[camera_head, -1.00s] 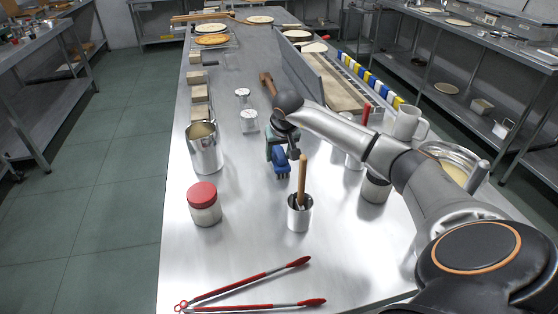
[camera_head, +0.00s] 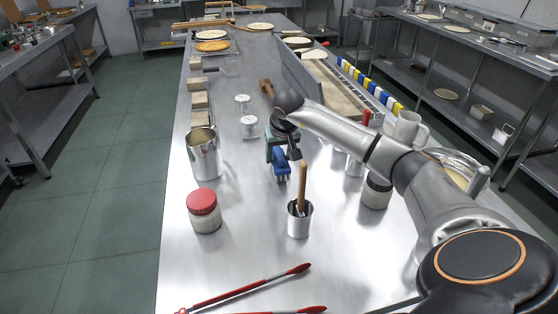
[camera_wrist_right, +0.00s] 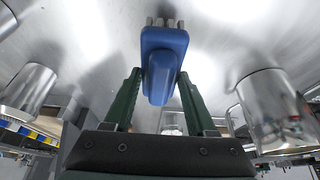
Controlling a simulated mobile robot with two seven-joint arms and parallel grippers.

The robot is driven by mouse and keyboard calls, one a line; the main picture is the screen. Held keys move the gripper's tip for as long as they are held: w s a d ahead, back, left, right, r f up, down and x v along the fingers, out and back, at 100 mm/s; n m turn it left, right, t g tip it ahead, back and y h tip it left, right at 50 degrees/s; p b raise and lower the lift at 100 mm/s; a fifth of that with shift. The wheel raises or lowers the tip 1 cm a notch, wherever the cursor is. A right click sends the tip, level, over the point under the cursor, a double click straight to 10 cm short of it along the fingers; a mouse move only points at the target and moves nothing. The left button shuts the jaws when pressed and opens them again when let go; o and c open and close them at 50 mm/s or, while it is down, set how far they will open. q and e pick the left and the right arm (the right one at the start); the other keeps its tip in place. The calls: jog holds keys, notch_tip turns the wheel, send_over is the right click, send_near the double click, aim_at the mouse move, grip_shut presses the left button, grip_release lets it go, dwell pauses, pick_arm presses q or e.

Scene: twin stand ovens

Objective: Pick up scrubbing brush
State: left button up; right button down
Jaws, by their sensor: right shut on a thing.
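The scrubbing brush is blue (camera_head: 281,167) and stands out over the steel table (camera_head: 240,265), near its middle. In the right wrist view the blue brush (camera_wrist_right: 160,72) sits between the two green fingers, with pale bristle tufts at its far end. My right gripper (camera_wrist_right: 160,88) is shut on it. In the head view this gripper (camera_head: 278,148) is small and partly hidden by my own arm. Whether the brush touches the table is hard to tell. My left gripper is out of view.
A steel cup with a wooden-handled tool (camera_head: 300,218) stands just in front of the brush. A steel pitcher (camera_head: 204,155) and a red-lidded jar (camera_head: 204,210) stand to the left. Red tongs (camera_head: 245,288) lie in front. Two small shakers (camera_head: 249,126) stand behind.

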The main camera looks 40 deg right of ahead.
jog(key=s+a+r, duration=0.4)
jog(key=a+r, duration=0.7)
jog(key=a, duration=0.2)
jog(key=shift+a+r+b, duration=0.25)
jog(key=shift+b, duration=0.05)
